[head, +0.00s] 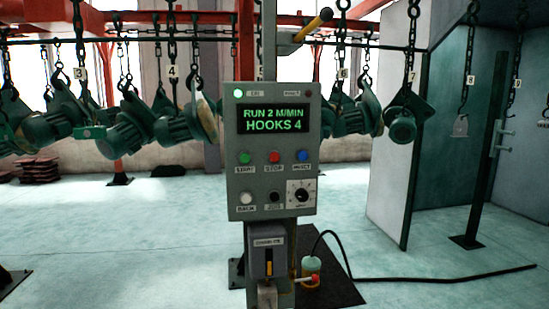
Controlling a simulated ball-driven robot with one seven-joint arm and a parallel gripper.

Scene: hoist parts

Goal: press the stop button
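The stop button (274,157) is a red round button above a label reading STOP. It sits in the middle of the upper button row on a grey control panel (235,190). A green start button (245,157) is to its left and a blue reset button (303,156) to its right. The panel's display (275,119) reads RUN 2 M/MIN, HOOKS 4 in green. A green lamp (238,93) at the panel's top left is lit. Nothing covers the stop button. My gripper is not in view.
Below are a white button (246,198), a dark jog button (275,197) and a dial (302,195). A switch box (262,259) is on the post. Motors (190,122) hang from numbered hooks behind. A black cable (440,276) crosses the floor at right.

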